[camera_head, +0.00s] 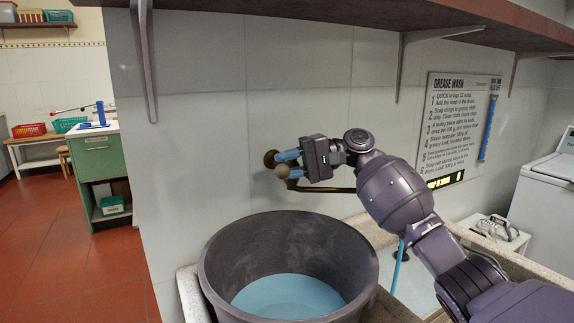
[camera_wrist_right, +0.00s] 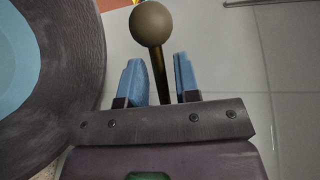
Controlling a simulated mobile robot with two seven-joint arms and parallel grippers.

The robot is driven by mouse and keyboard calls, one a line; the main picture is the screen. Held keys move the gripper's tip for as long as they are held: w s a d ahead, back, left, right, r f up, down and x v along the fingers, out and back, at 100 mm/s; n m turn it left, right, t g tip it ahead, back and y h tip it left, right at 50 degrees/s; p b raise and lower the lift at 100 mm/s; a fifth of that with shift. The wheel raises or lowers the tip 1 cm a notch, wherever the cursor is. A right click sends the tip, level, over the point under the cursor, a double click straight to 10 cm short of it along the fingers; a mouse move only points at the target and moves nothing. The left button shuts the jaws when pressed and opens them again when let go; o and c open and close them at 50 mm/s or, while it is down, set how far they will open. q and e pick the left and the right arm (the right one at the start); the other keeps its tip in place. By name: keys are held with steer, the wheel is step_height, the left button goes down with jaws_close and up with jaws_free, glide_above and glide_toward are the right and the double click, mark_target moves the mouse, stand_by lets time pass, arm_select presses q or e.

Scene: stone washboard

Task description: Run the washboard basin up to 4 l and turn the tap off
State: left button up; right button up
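The brass tap (camera_head: 270,158) is on the wall above a dark tub, with a ball-ended lever (camera_head: 282,171) and a pipe running right behind my arm. My right gripper (camera_head: 287,164) is at the lever, its blue fingers open. In the right wrist view the lever's ball and stem (camera_wrist_right: 151,25) stand between the two fingers (camera_wrist_right: 160,80), with gaps showing on both sides. The stone basin (camera_head: 385,237) is partly hidden by my right arm. A thin blue streak (camera_head: 398,266) drops inside it; I cannot tell whether it is water. My left gripper is out of view.
A wall sign (camera_head: 458,125) and a blue rod (camera_head: 488,128) hang at right. A shelf (camera_head: 400,18) overhangs. A white machine (camera_head: 545,195) stands right; red floor (camera_head: 70,255) is open left.

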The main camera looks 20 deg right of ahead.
steer(key=shift+o, duration=0.3)
steer(key=shift+d, duration=0.1)
steer(key=s+d+r, duration=0.1)
steer(key=d+r, duration=0.1)
steer(key=d, duration=0.8)
steer(key=shift+d, duration=0.2)
steer(key=shift+s, duration=0.1)
